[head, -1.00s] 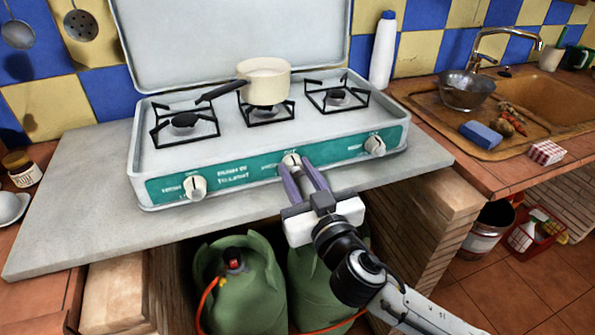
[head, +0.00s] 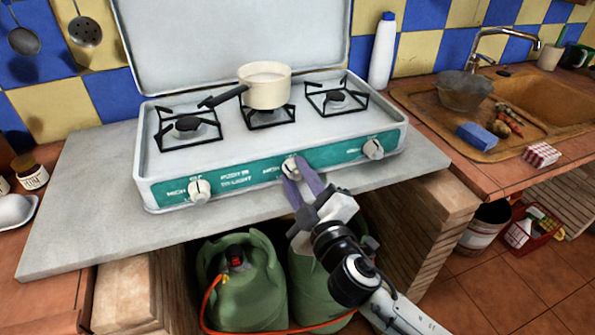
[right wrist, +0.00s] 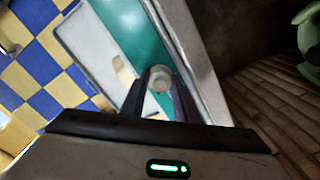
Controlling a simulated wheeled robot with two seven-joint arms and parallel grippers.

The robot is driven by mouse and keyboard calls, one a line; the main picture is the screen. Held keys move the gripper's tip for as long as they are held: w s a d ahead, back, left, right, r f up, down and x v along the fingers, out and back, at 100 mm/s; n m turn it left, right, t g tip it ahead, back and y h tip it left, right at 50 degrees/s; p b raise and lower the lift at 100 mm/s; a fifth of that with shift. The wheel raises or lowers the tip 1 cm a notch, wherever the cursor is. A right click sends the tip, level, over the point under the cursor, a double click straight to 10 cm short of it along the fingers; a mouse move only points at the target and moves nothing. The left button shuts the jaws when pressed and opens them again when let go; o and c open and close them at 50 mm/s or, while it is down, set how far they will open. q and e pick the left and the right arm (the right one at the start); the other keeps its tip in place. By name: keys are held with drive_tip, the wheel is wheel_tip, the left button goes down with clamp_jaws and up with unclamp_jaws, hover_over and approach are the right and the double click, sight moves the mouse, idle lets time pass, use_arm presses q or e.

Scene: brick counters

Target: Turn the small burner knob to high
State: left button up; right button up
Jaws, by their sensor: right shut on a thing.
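The camping stove (head: 250,130) has a teal front panel with three white knobs. The middle knob (head: 292,165) is below the burner that bears the cream saucepan. My right gripper (head: 297,172) is shut on this middle knob, and its purple fingers lie on either side of it. The knob also shows between the fingertips in the right wrist view (right wrist: 160,79). The left knob (head: 200,191) and the right knob (head: 373,149) are untouched. The fingers partly hide the middle knob's markings. My left gripper is not in view.
The saucepan (head: 265,85) stands on the middle burner, handle to the left. Green gas bottles (head: 245,285) stand under the counter near my right arm. The grey slab (head: 95,200) is clear at left.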

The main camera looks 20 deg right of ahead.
drive_tip(key=n+p, duration=0.1)
drive_tip(key=n, duration=0.2)
drive_tip(key=shift+n, duration=0.4)
drive_tip(key=shift+n+p, duration=0.75)
drive_tip(key=shift+n, duration=1.15)
drive_tip(key=o, duration=1)
drive_tip(key=shift+o, duration=0.2)
drive_tip(key=shift+f, duration=0.1)
